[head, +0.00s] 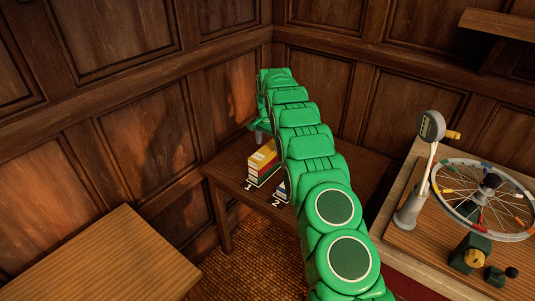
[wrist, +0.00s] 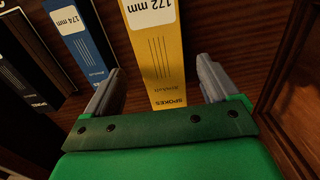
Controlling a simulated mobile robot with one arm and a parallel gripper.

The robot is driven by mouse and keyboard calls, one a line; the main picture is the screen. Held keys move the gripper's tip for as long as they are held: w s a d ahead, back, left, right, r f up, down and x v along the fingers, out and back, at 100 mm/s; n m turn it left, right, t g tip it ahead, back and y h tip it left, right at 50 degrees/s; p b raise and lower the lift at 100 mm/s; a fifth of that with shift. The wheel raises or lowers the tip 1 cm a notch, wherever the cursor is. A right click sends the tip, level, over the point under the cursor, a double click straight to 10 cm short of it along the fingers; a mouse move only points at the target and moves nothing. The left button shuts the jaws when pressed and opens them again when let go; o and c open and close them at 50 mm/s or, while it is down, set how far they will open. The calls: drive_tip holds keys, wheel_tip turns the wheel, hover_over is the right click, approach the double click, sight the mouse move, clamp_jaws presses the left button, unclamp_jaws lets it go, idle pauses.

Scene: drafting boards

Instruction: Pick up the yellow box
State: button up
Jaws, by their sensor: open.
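The yellow box (wrist: 155,50) has a white "172 mm" label and the word "SPOKES". In the wrist view it lies between the two grey fingers of my gripper (wrist: 160,80), with a gap on each side. My gripper is open and holds nothing. In the head view the yellow box (head: 263,154) shows on the small wooden table, near the mark 1, above red and white layers. My green arm reaches over the table, and its end (head: 258,130) is just behind the box; the fingers are hard to make out there.
In the wrist view a blue "174 mm" box (wrist: 82,42) lies left of the yellow one, with a black box (wrist: 25,75) farther left. A small blue and white item (head: 283,189) stands by mark 2. A bench with a spoked wheel (head: 485,200) is at right. Panelled walls enclose the corner.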

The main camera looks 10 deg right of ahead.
sight(267, 149)
drive_tip(key=f, duration=0.4)
drive_tip(key=shift+a+f, duration=0.1)
drive_tip(key=shift+a, duration=0.1)
drive_tip(key=shift+c, duration=0.3)
drive_tip(key=c, duration=1.2)
drive_tip(key=shift+o, duration=0.2)
